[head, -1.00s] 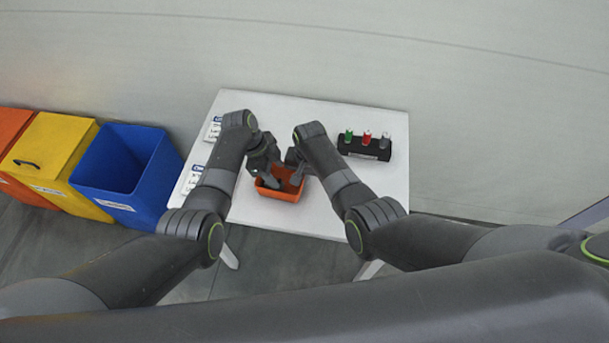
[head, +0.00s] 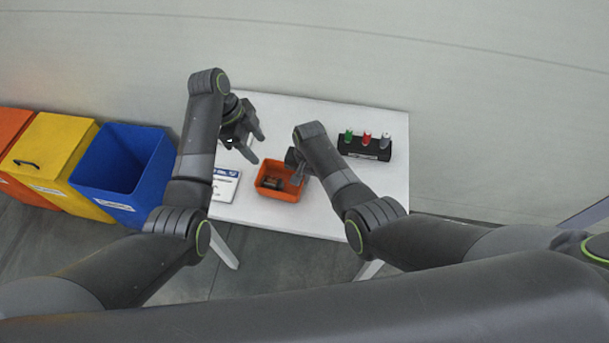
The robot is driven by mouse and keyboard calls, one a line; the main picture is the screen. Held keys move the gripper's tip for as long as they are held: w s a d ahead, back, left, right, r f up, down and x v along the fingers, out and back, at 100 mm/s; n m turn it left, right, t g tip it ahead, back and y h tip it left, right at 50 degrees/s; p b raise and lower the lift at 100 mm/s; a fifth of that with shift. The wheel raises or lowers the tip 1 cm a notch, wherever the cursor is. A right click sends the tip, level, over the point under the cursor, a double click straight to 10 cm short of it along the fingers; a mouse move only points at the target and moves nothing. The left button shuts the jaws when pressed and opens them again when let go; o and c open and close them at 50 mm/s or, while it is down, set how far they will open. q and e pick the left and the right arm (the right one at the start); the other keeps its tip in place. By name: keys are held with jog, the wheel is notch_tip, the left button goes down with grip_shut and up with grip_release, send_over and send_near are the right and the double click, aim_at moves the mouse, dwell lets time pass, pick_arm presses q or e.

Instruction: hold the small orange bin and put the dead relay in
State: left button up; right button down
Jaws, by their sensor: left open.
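The small orange bin (head: 276,194) stands on the white table near its front edge. A dark relay (head: 272,183) lies inside it. My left gripper (head: 254,148) is open and empty, above the table to the upper left of the bin and apart from it. My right gripper (head: 298,173) is at the bin's right side, with its fingers at the right wall. My arm partly hides these fingers, so I cannot tell whether they are closed on the wall.
A black holder (head: 364,150) with green, red and grey items stands at the table's right. A white labelled card (head: 225,184) lies left of the bin. Blue (head: 125,170), yellow (head: 52,155) and orange-red (head: 12,130) large bins stand left of the table (head: 330,215).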

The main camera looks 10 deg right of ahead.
jog(key=c, duration=1.6)
grip_release()
jog(key=shift+r, duration=0.15)
jog(key=r, duration=1.1)
jog(key=shift+s+d+r, duration=0.15)
jog(key=shift+d+r, duration=0.2)
